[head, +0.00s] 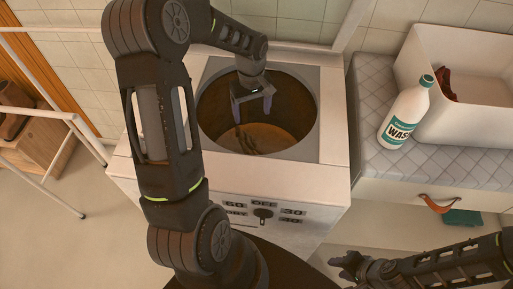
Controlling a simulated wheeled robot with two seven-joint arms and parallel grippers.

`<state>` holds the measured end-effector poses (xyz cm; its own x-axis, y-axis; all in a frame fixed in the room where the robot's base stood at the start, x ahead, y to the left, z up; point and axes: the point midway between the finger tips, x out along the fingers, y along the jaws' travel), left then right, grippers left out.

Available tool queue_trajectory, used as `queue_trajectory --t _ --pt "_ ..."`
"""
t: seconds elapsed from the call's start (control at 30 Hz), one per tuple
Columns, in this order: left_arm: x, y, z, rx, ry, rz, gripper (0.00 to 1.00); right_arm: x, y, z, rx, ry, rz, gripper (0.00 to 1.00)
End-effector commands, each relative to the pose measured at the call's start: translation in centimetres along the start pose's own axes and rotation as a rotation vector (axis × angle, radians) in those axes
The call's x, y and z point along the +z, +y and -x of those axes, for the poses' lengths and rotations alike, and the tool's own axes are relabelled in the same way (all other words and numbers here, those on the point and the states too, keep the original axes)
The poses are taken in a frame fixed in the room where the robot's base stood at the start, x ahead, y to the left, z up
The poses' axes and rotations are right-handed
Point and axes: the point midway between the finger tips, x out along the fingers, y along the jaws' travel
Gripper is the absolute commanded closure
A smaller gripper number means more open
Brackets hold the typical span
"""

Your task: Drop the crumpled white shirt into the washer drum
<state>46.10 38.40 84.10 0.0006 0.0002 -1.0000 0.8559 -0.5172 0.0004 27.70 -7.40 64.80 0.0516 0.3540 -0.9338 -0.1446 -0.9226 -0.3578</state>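The top-loading washer (150,175) stands in the middle with its round drum (215,125) open at the top. The drum's inside is brown, with a few dark marks low on its wall. My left gripper (252,112) is over the drum opening, pointing down, with its two fingers apart and nothing between them. I see no crumpled white shirt in this view; part of the drum is hidden by my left arm and gripper. My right gripper (344,266) is low at the bottom right, away from the washer opening; its finger opening is unclear.
A white detergent bottle (407,113) with a green cap stands on the quilted counter (375,85) at right. Behind it is a white bin (475,120) holding a dark red item (445,86). A drawer with a leather pull (437,204) is below. A white rack stands left.

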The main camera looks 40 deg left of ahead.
Motion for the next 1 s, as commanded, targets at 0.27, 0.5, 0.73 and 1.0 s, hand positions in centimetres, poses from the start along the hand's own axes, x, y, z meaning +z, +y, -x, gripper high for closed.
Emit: queue_trajectory --t 0.27,0.5,0.73,1.0 --pt "0.0 0.0 0.0 0.0 0.0 0.0 0.14 0.0 0.0 0.0 0.0 0.0 0.0 0.64" --pt "-0.1 0.0 1.0 0.001 0.002 0.001 0.14 0.0 0.1 -0.2 0.0 0.0 0.0 0.64" --pt "-0.1 0.1 4.5 0.003 0.004 0.001 0.14 -0.1 0.2 -0.7 -0.002 0.002 0.001 0.64" --pt "0.0 0.0 7.7 0.001 0.001 0.001 0.14 -0.1 0.3 -0.9 -0.003 0.003 0.002 0.64"
